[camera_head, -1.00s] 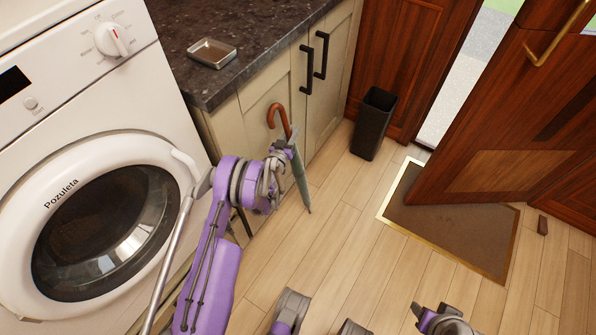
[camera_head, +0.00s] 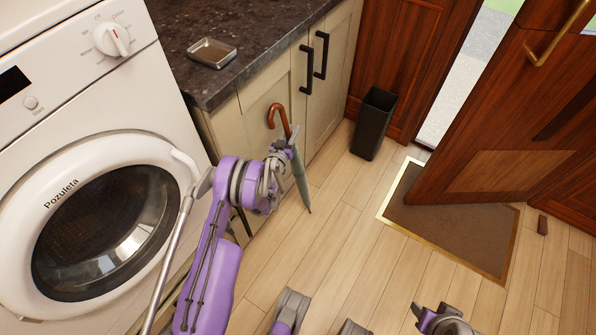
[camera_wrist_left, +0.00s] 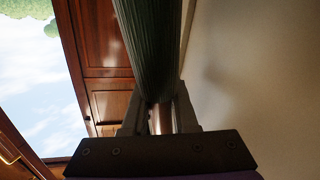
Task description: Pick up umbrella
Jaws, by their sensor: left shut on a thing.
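The umbrella (camera_head: 301,181) has a curved brown handle and a folded grey-green canopy. It stands nearly upright, slightly tilted, in front of the beige cabinet doors, with its tip at or just above the floor. My left gripper (camera_head: 287,150) is shut on the umbrella around its upper part, below the handle. In the left wrist view the green canopy (camera_wrist_left: 149,50) runs up from between the two fingers (camera_wrist_left: 160,118).
A white washing machine (camera_head: 100,150) stands at the left. A dark counter (camera_head: 255,50) carries a small metal tray (camera_head: 212,52). A black bin (camera_head: 374,124) stands by the wooden wall. A brown doormat (camera_head: 450,225) lies before the open door (camera_head: 500,120). The floor between is clear.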

